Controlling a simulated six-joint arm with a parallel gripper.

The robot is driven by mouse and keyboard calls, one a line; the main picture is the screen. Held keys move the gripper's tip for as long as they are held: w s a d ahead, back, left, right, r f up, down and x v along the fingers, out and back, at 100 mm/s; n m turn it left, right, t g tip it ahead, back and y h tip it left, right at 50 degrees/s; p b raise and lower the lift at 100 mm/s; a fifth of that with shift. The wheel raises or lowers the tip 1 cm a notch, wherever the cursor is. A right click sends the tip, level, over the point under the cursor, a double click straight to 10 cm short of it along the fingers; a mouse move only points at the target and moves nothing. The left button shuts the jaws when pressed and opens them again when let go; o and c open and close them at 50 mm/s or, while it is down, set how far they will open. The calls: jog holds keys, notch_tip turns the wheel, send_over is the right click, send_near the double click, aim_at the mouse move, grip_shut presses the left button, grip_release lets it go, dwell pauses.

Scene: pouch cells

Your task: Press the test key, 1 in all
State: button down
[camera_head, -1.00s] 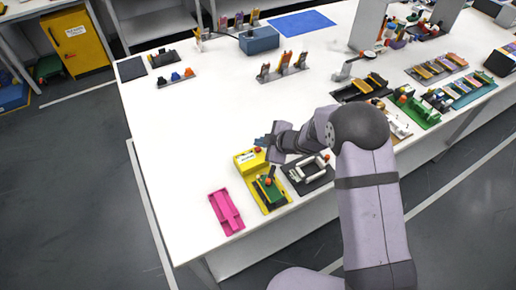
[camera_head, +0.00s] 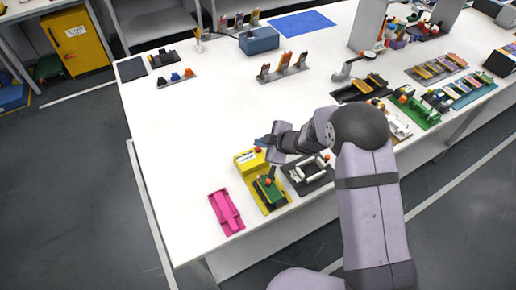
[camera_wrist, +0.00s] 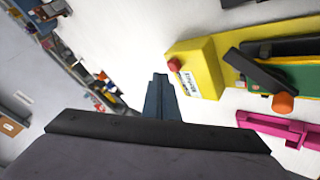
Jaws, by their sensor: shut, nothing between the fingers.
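A yellow box (camera_head: 247,164) with a white label stands at the back of a yellow fixture near the table's front edge. Its red key (camera_head: 257,150) is on top, and it also shows in the wrist view as a red knob (camera_wrist: 174,65). I take this for the test key. My gripper (camera_head: 262,141) is shut and empty, just beyond the key in the head view. In the wrist view my gripper's fingers (camera_wrist: 160,82) are left of the key and look apart from it. The exact height gap cannot be told.
The yellow fixture (camera_head: 264,204) carries a green block and a dark lever with an orange knob (camera_head: 268,182). A pink holder (camera_head: 226,212) lies left of it, and a dark tray (camera_head: 300,184) with white parts lies right.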

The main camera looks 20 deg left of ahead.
aim_at(260, 153)
jog(key=shift+f, duration=0.1)
dwell(0.6)
jog(key=shift+f+b, duration=0.3)
jog(key=shift+f, duration=0.05)
jog(key=shift+f+b, duration=0.35)
jog(key=shift+f, duration=0.15)
dwell(1.0)
jog(key=shift+r+p, duration=0.95)
notch_tip(260, 153, up, 5)
jog(key=p, duration=0.4)
jog(key=shift+p, duration=0.4)
dwell(0.5)
